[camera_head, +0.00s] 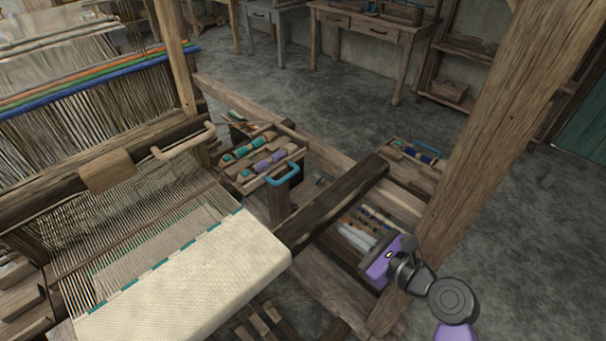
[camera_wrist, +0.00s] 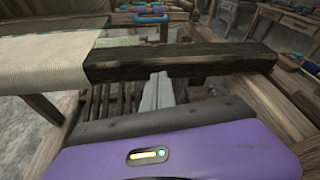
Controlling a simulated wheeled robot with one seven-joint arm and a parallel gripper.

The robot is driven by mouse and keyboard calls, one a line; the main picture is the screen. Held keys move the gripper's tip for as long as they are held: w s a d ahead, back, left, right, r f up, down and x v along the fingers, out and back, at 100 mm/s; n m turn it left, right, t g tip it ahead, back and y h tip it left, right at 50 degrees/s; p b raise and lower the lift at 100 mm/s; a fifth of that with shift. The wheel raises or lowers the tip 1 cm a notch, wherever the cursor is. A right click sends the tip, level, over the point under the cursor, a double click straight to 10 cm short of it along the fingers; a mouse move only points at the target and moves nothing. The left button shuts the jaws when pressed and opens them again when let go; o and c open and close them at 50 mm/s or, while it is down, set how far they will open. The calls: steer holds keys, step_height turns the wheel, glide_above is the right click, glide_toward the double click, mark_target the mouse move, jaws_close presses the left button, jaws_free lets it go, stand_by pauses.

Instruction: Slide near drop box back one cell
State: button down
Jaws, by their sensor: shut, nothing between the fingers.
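The near drop box (camera_head: 262,157) is a wooden tray with cells holding teal and purple bobbins. It has a blue handle (camera_head: 283,175) on its near right side and sits just past the end of the woven cloth. In the wrist view the blue handle (camera_wrist: 151,19) shows small at the top, beyond a dark beam. My gripper (camera_head: 346,232) is low on the right, on the near side of the dark beam and well apart from the drop box. In the wrist view its pale fingers (camera_wrist: 156,84) are together and empty.
The dark wooden beam (camera_head: 333,203) lies between my gripper and the drop box. A thick upright post (camera_head: 480,150) stands right of my gripper. The cream cloth (camera_head: 195,275) is at left. Another bobbin tray (camera_head: 415,155) is beyond the beam. Open floor (camera_head: 300,80) lies behind.

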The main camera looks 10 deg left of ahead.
steer(key=w+a+r+m+g+y, duration=0.1)
steer(key=w+a+r+y, duration=0.1)
steer(key=r, duration=0.4)
steer(key=shift+w+a+r+p, duration=0.25)
steer(key=shift+w+p, duration=0.1)
steer(key=shift+w, duration=0.15)
glide_toward(272, 163)
step_height(272, 163, down, 2)
steer(key=shift+p, duration=0.4)
steer(key=b+x, duration=0.1)
steer(key=x, duration=0.1)
steer(key=b+x, duration=0.1)
steer(key=x, duration=0.2)
steer(key=r+b+x, duration=0.1)
steer(key=b+x, duration=0.1)
steer(key=x, duration=0.1)
steer(key=shift+w+a, duration=0.1)
steer(key=shift+w, duration=0.05)
steer(key=shift+w+a+r, duration=0.1)
steer(key=shift+w+a, duration=0.05)
steer(key=shift+a, duration=0.05)
steer(key=shift+a+r, duration=0.1)
steer(key=shift+r, duration=0.1)
steer(key=shift+r, duration=0.1)
